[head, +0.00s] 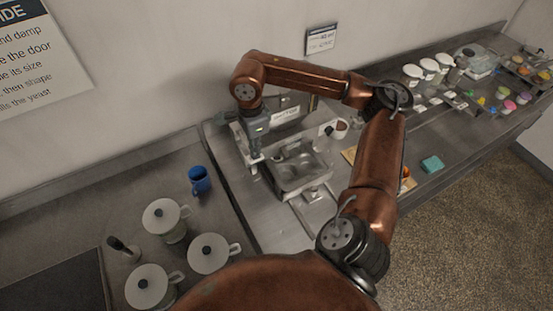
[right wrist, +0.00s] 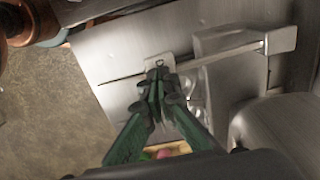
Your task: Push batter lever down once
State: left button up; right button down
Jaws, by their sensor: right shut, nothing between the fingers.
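The batter machine is a metal unit with a steel basin (head: 318,170) on the counter in the head view. In the right wrist view, a thin metal lever bar (right wrist: 222,53) runs across to a flat paddle-like end (right wrist: 283,40) at upper right. My right gripper (head: 254,168) points down at the left side of the machine in the head view. Its green fingers are shut and empty in the right wrist view (right wrist: 158,72), with the tips over the lever's left end; I cannot tell whether they touch it. My left gripper is not in view.
A blue mug (head: 199,180) and several white lidded pots (head: 162,219) stand to the left. White tubs (head: 412,72) and small colored items stand at the back right. A wall stands behind.

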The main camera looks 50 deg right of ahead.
notch_tip(320, 180, down, 6)
jog(key=b, duration=0.3)
jog(key=shift+r+b, duration=0.2)
jog(key=shift+b, duration=0.2)
dwell(0.6)
jog(key=shift+r, duration=0.1)
jog(key=shift+r+p, duration=2.45)
jog(key=shift+r, duration=1.45)
notch_tip(320, 180, up, 6)
jog(key=p, duration=0.3)
jog(key=shift+p, duration=0.4)
